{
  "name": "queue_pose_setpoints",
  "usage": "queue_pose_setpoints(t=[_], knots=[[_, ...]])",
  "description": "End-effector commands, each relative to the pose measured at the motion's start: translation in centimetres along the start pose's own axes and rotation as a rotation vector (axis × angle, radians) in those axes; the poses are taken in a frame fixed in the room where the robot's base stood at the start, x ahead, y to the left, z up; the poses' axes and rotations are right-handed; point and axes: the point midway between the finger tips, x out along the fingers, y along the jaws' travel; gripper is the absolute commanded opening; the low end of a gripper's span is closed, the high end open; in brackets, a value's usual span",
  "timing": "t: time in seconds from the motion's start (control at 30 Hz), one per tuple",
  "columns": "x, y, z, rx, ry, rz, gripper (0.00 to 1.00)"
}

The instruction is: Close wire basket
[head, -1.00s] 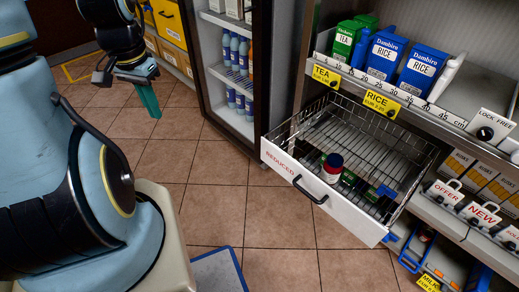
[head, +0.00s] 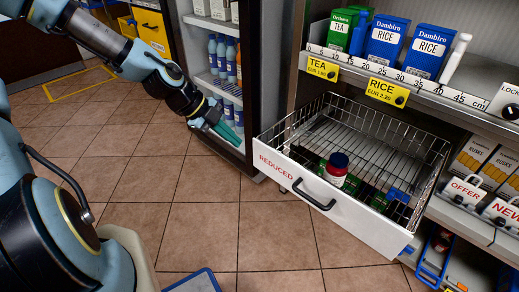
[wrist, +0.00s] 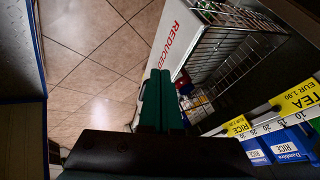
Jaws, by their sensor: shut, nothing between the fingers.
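The wire basket (head: 345,137) is a drawer of metal wire with a white front panel (head: 283,175) lettered REDUCED and a dark handle (head: 314,195). It is pulled out from under the shelf. A red jar with a dark blue lid (head: 336,168) stands inside, near several green packs. My gripper (head: 230,141) has green fingers, is shut and empty, and is left of the basket, in front of the fridge. In the wrist view my gripper (wrist: 161,78) points toward the floor beside the basket front (wrist: 175,40), apart from it as far as I can tell.
A fridge with bottles (head: 224,58) stands left of the basket, its dark frame close to my gripper. Above is a shelf with tea (head: 340,30) and rice boxes (head: 388,42). Lower right are rusks (head: 474,155) and a blue-handled item (head: 435,258).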

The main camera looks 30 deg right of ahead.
Motion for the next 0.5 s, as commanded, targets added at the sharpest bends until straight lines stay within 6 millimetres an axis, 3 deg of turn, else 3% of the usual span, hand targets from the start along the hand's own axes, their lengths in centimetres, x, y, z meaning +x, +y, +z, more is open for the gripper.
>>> queue_pose_setpoints(t=[0.3, 0.37, 0.5], knots=[[6.8, 0.1, -0.1, -0.001, 0.003, 0.004, 0.0], [8.0, 0.1, -0.1, -0.001, 0.002, 0.003, 0.0], [8.6, -2.0, 0.0, 0.0, -0.001, 0.001, 0.0]])
